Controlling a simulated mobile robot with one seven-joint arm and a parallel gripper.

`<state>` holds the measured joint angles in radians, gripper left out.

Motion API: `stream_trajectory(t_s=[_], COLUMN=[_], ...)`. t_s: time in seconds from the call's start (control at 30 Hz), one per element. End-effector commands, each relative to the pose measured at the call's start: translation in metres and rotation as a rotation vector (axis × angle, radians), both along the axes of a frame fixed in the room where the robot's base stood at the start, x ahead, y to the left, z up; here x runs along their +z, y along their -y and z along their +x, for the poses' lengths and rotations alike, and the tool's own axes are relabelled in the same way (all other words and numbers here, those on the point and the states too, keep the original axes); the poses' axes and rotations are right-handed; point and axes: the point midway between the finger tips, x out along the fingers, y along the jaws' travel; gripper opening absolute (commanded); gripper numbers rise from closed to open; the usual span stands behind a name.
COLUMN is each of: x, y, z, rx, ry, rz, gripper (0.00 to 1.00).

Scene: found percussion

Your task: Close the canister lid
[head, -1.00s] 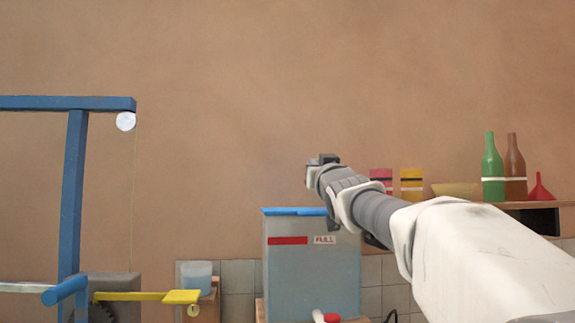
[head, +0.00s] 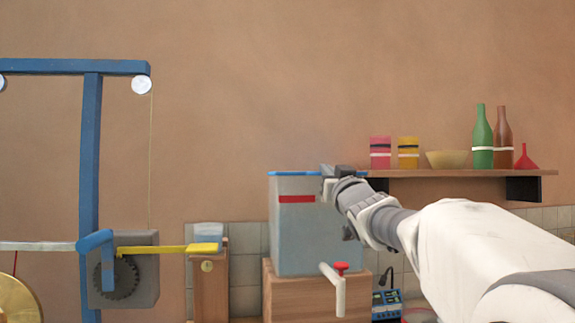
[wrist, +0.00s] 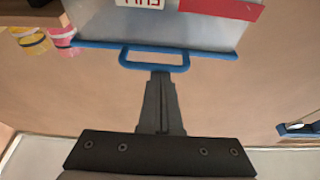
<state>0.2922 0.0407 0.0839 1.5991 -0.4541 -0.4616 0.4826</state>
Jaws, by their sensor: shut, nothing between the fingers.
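The canister (head: 305,240) is a pale grey box with a red stripe, standing on a wooden block. A thin blue lid edge (head: 295,173) runs level along its top in the head view; whether it is fully down I cannot tell. In the wrist view the picture is turned over: the blue edge (wrist: 90,43) crosses below the canister wall (wrist: 150,25), and a blue loop handle (wrist: 155,67) juts out from it. My gripper (head: 330,170) is at the canister's top right front. Its shut, empty fingers (wrist: 160,74) point at the loop, overlapping or very near it; contact is unclear.
A white tap with a red knob (head: 341,267) sticks out low on the canister's front. A shelf (head: 450,173) with bottles, a bowl and tins is at the right. A blue frame (head: 90,170) and yellow lever (head: 180,249) stand at the left.

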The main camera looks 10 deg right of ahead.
Motion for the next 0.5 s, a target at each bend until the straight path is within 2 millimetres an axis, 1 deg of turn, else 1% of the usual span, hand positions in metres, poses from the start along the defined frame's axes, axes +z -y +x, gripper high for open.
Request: stream_trajectory(t_s=[0.03, 0.1, 0.3, 0.5], x=[-0.009, -0.012, -0.019, -0.021], y=[0.002, 0.004, 0.006, 0.006], z=[0.002, 0.003, 0.005, 0.006], rx=[-0.002, -0.003, -0.003, -0.004], ry=[-0.012, -0.014, -0.023, -0.026], rz=[0.002, 0.001, 0.002, 0.003], gripper=[0.00, 0.00, 0.00, 0.00])
